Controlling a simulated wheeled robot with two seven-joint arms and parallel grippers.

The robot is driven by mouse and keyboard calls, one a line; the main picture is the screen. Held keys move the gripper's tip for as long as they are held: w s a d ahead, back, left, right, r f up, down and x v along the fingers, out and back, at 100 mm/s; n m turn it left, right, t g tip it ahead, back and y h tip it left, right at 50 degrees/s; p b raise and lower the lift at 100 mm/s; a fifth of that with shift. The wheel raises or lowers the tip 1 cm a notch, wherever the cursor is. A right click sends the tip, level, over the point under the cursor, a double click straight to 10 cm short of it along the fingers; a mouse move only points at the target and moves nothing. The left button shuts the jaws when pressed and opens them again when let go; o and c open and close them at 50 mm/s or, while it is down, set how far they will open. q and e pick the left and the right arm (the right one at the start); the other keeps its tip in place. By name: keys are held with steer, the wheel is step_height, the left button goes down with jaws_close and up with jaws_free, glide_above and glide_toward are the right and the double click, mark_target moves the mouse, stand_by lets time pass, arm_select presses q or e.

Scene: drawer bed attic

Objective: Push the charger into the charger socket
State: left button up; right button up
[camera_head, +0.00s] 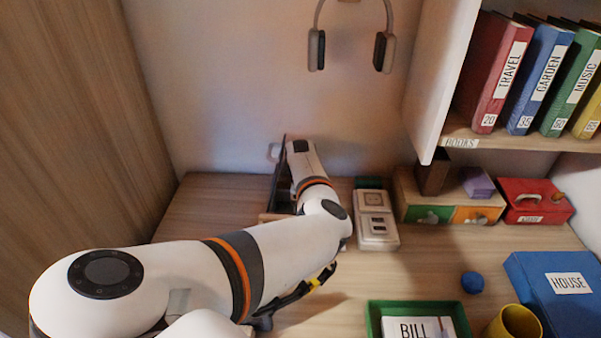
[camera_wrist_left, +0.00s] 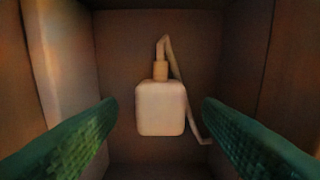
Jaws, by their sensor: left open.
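The white charger (camera_wrist_left: 160,112), with its plug and cable at the top, sits inside a brown box in the left wrist view. The two green fingers of my left gripper (camera_wrist_left: 159,103) are open on either side of it, with gaps and no contact visible. In the head view my left arm reaches into the dark open box (camera_head: 277,185) at the back of the desk, and the arm hides the fingers and the charger. The white charger socket (camera_head: 376,228) stands on the desk just right of the box. My right gripper is not in view.
Right of the socket are a wooden drawer unit (camera_head: 416,200) and a red box (camera_head: 535,205). A green tray (camera_head: 374,322), a blue ball (camera_head: 472,282), a yellow cup (camera_head: 513,325) and a blue house box (camera_head: 555,300) lie nearer. A bookshelf (camera_head: 520,140) overhangs at right. Headphones (camera_head: 384,50) hang above.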

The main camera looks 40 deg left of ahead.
arm_select(q)
steer(key=shift+f, duration=0.6)
steer(key=c, duration=1)
steer(key=shift+r, duration=0.2)
